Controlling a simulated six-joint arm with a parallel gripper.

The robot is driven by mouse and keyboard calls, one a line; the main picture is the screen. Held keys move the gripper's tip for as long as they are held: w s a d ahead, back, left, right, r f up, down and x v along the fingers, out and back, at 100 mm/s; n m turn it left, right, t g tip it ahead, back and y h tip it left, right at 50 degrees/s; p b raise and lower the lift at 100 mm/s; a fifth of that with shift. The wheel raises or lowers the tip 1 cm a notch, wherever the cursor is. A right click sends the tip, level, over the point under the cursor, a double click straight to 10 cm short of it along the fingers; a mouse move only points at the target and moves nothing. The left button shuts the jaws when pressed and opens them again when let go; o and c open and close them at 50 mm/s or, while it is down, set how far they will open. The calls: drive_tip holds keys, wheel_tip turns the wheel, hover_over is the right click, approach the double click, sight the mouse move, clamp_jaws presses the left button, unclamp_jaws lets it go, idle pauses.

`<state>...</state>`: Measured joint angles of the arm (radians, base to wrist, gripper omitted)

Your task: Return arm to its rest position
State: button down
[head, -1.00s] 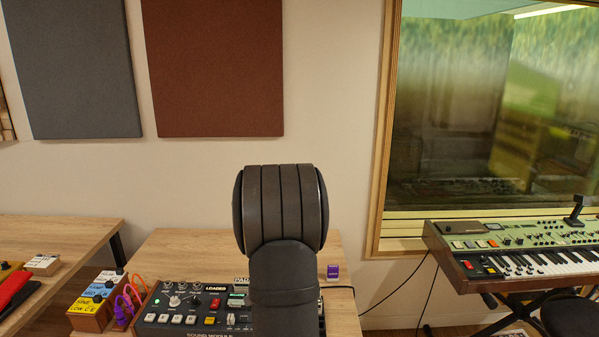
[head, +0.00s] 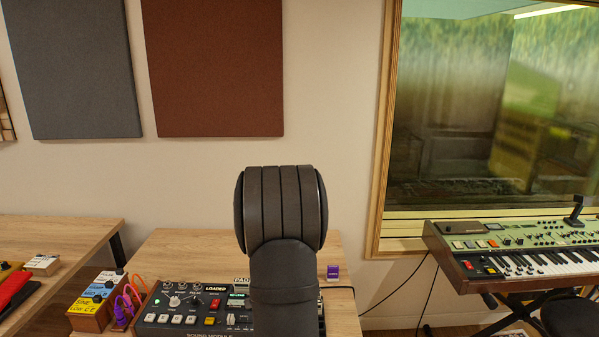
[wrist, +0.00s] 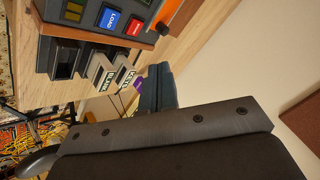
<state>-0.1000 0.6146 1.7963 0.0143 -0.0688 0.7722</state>
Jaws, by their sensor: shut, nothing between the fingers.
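My arm stands upright in the middle of the head view, its dark rounded joint in front of the wall and part of the desk. My gripper is hidden behind it there. In the wrist view my gripper's dark fingers (wrist: 156,78) show past the edge of a dark, screwed body part that fills the lower picture. The fingers look closed together, and nothing shows between them. They are over the desk side, apart from the sound module (head: 190,308).
The wooden desk (head: 185,245) holds the sound module, a purple block (head: 333,272) and pedals (head: 92,308) with cables at left. In the wrist view, labelled blocks (wrist: 105,75) stand near the module. A keyboard (head: 530,255) stands at right. The air before the wall is clear.

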sight(216, 300)
drive_tip(key=w+a+f+n+g, duration=0.1)
drive_tip(key=a+n, duration=0.1)
drive_tip(key=a, duration=0.1)
drive_tip(key=w+a+f+n+g, duration=0.1)
drive_tip(key=w+a+n, duration=0.1)
drive_tip(key=a, duration=0.2)
drive_tip(key=w+a+n+g, duration=0.2)
drive_tip(key=a, duration=0.1)
drive_tip(key=shift+w+a+f+n, duration=0.1)
drive_tip(key=shift+a+f+n, duration=0.3)
drive_tip(key=a+n+g, duration=0.1)
drive_tip(key=a+n, duration=0.1)
drive_tip(key=a, duration=0.1)
drive_tip(key=a+f+n+g, duration=0.1)
drive_tip(key=a+n, duration=0.1)
drive_tip(key=a, duration=0.1)
drive_tip(key=a+f+n+g, duration=0.1)
drive_tip(key=a+n, duration=0.1)
drive_tip(key=a, duration=0.2)
drive_tip(key=shift+w+a, duration=0.1)
drive_tip(key=shift+w, duration=0.1)
drive_tip(key=f, duration=0.2)
drive_tip(key=f+n, duration=0.1)
drive_tip(key=shift+s+a+f+g, duration=0.15)
drive_tip(key=shift+a+f+g, duration=0.25)
wheel_tip(216, 300, up, 8)
drive_tip(key=m, duration=0.1)
drive_tip(key=shift+w+d, duration=0.2)
drive_tip(key=shift+w, duration=0.05)
drive_tip(key=shift+f, duration=0.15)
